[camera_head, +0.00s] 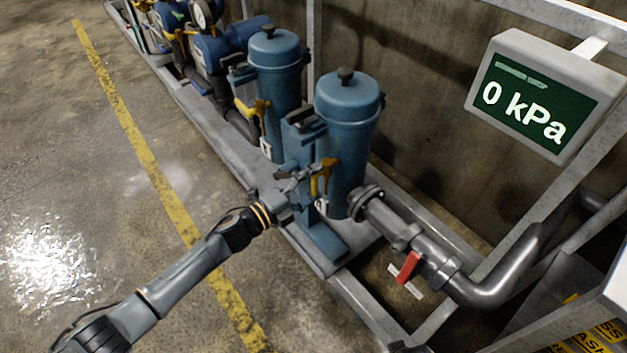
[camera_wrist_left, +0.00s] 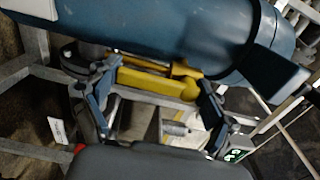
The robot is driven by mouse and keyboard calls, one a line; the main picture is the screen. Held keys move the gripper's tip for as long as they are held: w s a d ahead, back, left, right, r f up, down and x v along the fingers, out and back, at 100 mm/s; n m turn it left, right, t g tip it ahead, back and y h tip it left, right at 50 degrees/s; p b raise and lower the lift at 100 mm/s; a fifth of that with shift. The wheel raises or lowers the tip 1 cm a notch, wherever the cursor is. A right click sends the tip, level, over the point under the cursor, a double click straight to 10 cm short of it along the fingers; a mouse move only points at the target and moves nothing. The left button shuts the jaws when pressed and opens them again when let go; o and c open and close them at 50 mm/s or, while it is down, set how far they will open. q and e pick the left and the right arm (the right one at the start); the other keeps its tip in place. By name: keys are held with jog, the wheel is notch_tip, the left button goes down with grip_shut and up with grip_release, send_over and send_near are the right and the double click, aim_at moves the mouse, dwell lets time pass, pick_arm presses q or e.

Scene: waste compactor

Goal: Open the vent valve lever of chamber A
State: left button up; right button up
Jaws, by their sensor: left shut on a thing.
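Two blue upright chambers stand on the skid, a near one (camera_head: 347,130) and a far one (camera_head: 276,75). Each carries a yellow lever on its front. My left gripper (camera_head: 306,180) is at the near chamber's yellow lever (camera_head: 328,172). The far yellow lever (camera_head: 260,110) is untouched. Which chamber is A cannot be read. My right gripper does not show.
A grey pipe (camera_head: 490,290) with a red handle (camera_head: 408,266) runs right from the near chamber. A display (camera_head: 525,112) reads 0 kPa. Frame posts stand at the right. The floor left of the skid is clear, with a yellow line (camera_head: 140,140).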

pick_arm(q)
jog(key=shift+w, duration=0.1)
jog(key=o, duration=1.5)
jog(key=shift+o, duration=0.2)
jog(key=v, duration=1.2)
